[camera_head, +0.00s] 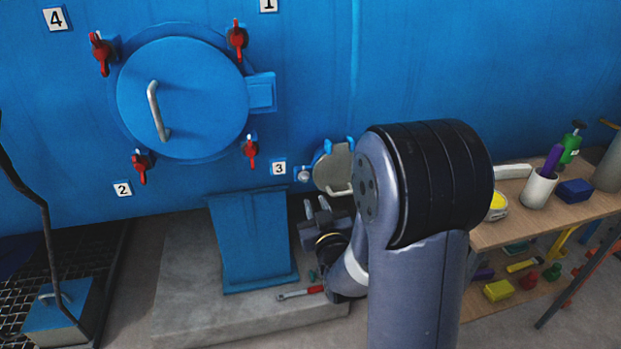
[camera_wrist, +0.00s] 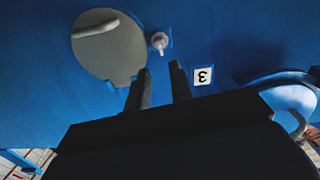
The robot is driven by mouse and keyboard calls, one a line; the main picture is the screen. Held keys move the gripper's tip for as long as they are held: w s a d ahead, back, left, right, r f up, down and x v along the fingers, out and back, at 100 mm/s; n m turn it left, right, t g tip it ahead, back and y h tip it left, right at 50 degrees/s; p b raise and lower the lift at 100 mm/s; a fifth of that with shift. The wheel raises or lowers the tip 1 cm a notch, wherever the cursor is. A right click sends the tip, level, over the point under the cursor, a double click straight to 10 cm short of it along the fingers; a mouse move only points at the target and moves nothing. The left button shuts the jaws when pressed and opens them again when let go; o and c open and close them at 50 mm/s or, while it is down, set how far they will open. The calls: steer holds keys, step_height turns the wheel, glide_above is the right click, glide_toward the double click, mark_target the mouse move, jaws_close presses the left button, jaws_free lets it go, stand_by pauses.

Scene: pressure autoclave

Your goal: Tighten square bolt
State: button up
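A small pale bolt-like fitting (camera_head: 303,175) sticks out of the blue wall between the number 3 label and a small round grey hatch (camera_head: 330,170). I cannot tell whether its head is square. In the wrist view the fitting (camera_wrist: 159,41) shows just beyond the gap between my fingertips, with the hatch (camera_wrist: 105,52) to its left. My gripper (camera_head: 315,200) is low in front of the wall, below the fitting, with its fingers pointing up. In the wrist view my gripper (camera_wrist: 161,67) has its two fingers apart with nothing between them, clear of the fitting.
A large round blue door (camera_head: 185,95) with red clamps is at upper left. A blue pedestal (camera_head: 250,240) stands on a concrete slab, where a red-handled tool (camera_head: 300,292) lies. A wooden shelf (camera_head: 560,212) with several items is at right. My arm hides part of the hatch area.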

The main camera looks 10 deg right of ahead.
mark_target(305, 180)
steer(key=w, duration=0.9)
steer(key=shift+w, duration=0.2)
steer(key=shift+c, duration=0.3)
jaws_close()
